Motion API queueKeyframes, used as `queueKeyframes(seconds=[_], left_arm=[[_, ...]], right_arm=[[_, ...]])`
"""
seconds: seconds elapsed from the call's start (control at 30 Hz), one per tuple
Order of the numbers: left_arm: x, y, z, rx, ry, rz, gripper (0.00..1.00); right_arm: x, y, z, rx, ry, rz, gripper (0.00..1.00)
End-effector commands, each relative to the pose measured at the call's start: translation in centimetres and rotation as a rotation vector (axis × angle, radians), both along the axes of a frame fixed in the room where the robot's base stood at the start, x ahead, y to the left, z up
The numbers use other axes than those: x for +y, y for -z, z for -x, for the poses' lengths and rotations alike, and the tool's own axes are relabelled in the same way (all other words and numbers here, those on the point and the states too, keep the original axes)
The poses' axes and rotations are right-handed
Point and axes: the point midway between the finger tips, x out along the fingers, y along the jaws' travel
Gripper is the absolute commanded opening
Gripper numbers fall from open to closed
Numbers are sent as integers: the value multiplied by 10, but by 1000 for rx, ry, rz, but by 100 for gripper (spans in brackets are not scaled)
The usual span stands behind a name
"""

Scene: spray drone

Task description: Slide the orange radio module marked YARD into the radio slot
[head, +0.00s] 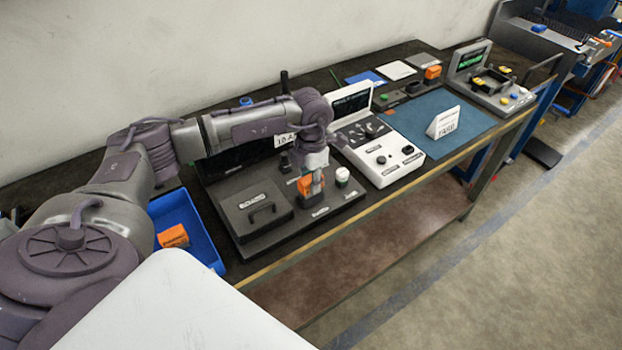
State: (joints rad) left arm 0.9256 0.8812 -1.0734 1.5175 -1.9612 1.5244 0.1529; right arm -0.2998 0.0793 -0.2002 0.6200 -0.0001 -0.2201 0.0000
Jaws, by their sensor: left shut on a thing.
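My left gripper (314,184) points down over the dark grey board (230,195) and is shut on an orange module (304,183). The module is upright at the right part of the board, partly hidden by the fingers. Its marking is too small to read, and I cannot tell whether its lower end is in a slot or just above it. Another orange module (173,237) lies in the blue tray (207,251) at the left. A white card reading YARD (444,123) stands on the blue-green mat. My right gripper is not in view.
A box with a black handle (262,212) sits on the board, left of my gripper. A white control console (385,160) is further right. The mat (415,117) is mostly clear.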

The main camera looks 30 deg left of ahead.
Motion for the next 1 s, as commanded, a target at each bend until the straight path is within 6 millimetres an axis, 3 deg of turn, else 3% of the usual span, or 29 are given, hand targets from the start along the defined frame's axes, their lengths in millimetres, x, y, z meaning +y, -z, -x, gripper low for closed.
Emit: queueKeyframes(seconds=[0.73, 0.77, 0.9, 1.0], left_arm=[[0, 20, 0, -1, 0, 0, 0], [0, 18, 0, -1, 0, 0, 35], [0, 18, 0, -1, 0, 0, 59], [0, 18, 0, 0, 0, 0, 60]], right_arm=[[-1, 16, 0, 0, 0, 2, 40], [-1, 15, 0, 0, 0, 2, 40], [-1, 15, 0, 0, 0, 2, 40], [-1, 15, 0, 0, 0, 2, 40]])
